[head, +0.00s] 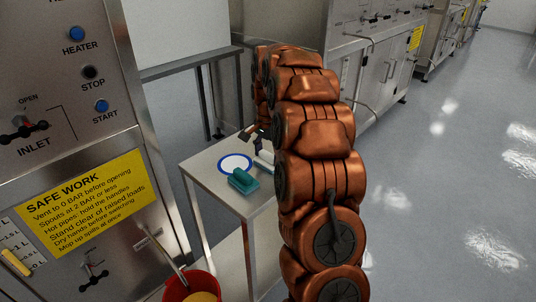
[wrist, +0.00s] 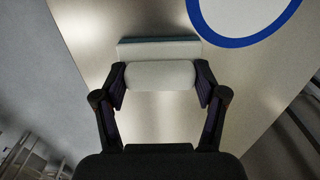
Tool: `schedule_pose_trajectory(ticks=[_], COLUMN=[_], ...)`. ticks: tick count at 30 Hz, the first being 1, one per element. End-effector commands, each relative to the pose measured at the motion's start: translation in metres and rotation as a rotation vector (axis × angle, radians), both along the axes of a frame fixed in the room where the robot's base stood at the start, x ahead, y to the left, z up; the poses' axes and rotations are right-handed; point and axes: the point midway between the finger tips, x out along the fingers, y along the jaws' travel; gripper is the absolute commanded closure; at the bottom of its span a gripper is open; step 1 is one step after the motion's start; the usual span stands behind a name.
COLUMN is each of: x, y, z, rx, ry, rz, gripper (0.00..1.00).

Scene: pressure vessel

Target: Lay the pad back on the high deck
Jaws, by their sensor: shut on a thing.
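My gripper (wrist: 160,88) is shut on a pale grey pad (wrist: 158,48) with a rounded grip and a flat, wider block beyond it. In the wrist view one finger is at each end of the rounded grip. In the head view my gripper (head: 256,140) is over the right side of a small metal table (head: 212,162), partly hidden by my arm. Which surface is the high deck is not labelled.
A white disc with a blue ring (head: 236,163) is on the tabletop, left of the pad. A red bucket (head: 192,288) stands at lower left, by the control panel (head: 75,120). The floor at right is clear.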

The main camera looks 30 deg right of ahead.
Motion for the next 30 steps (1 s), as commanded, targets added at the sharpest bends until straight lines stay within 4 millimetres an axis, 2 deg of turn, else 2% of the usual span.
schedule_pose_trajectory(ticks=[1,2,9,21,23,30], x=[0.0,0.0,0.0,0.0,0.0,0.001], y=[0.0,0.0,0.0,0.0,0.0,0.0], z=[-0.001,-0.001,0.0,0.004,0.009,0.045], rx=[0.0,0.0,0.001,0.0,0.0,-0.001], ry=[0.0,0.0,0.0,0.0,0.0,-0.003], rz=[0.0,0.0,0.0,0.0,0.0,0.0], gripper=[0.62,0.28,0.04,0.04,0.04,0.04])
